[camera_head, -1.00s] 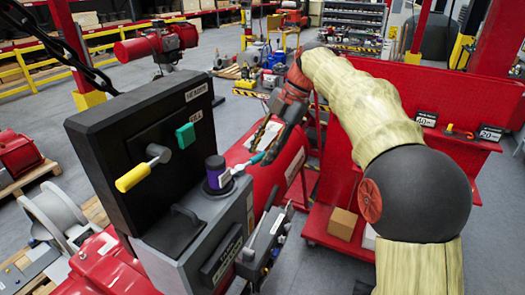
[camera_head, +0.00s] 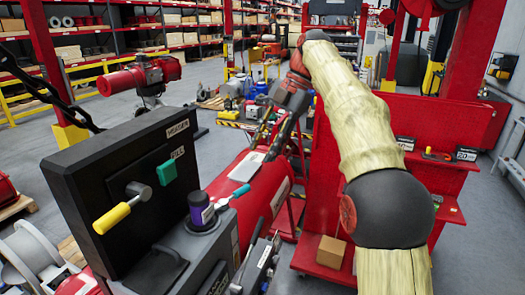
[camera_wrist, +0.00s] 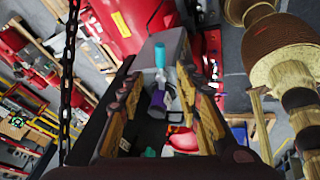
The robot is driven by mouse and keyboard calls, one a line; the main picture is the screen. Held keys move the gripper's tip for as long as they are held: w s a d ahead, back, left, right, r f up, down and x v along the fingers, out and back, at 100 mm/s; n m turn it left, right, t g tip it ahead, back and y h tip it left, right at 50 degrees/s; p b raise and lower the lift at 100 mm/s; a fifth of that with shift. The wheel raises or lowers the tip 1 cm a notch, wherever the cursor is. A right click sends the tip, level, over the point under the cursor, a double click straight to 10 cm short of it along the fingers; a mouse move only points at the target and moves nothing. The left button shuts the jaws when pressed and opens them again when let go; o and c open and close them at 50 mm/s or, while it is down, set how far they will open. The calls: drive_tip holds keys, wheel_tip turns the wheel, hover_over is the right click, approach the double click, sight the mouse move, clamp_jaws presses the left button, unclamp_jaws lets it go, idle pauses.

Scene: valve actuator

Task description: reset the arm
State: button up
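My arm is sleeved in pale fabric and reaches up over the work area in the head view. My gripper (camera_head: 268,136) is red and dark, above and right of the valve actuator (camera_head: 120,165). The black actuator carries a yellow-handled lever (camera_head: 114,216), a green knob (camera_head: 167,172) and a purple-and-black knob (camera_head: 201,208). A teal handle (camera_head: 240,191) sits beside the purple knob. In the wrist view my gripper (camera_wrist: 165,88) has its fingers spread wide. The purple knob (camera_wrist: 158,103) and teal handle (camera_wrist: 160,55) show in the gap, apart from the fingers.
A red tank (camera_head: 257,200) lies behind the actuator. A red cart (camera_head: 440,190) with a cardboard box (camera_head: 330,251) stands right, close behind my arm. A dark chain (camera_wrist: 70,80) hangs at left in the wrist view. Grey floor is open behind the actuator.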

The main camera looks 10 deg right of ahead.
drive_tip(key=w+d+f+m+t+h+b, duration=0.1)
drive_tip(key=d+f+m, duration=0.1)
drive_tip(key=f+m, duration=0.5)
drive_tip(key=w+d+f+m+t+h+b, duration=0.1)
drive_tip(key=w+f+m, duration=0.1)
drive_tip(key=f+m, duration=0.55)
drive_tip(key=s+d+f+m+t+h+b, duration=0.1)
drive_tip(key=s+f+m+b, duration=0.5)
drive_tip(key=s+f+b, duration=0.6)
drive_tip(key=s+d+f+m+t+h+b, duration=0.1)
drive_tip(key=s+f+m+b, duration=0.4)
drive_tip(key=s+f+b, duration=0.8)
drive_tip(key=s+f+t+h, duration=0.1)
drive_tip(key=s+f+t, duration=0.1)
drive_tip(key=s+f, duration=0.7)
drive_tip(key=shift+s+d+m, duration=0.15)
drive_tip(key=shift+s+m, duration=0.2)
drive_tip(key=shift+s, duration=0.8)
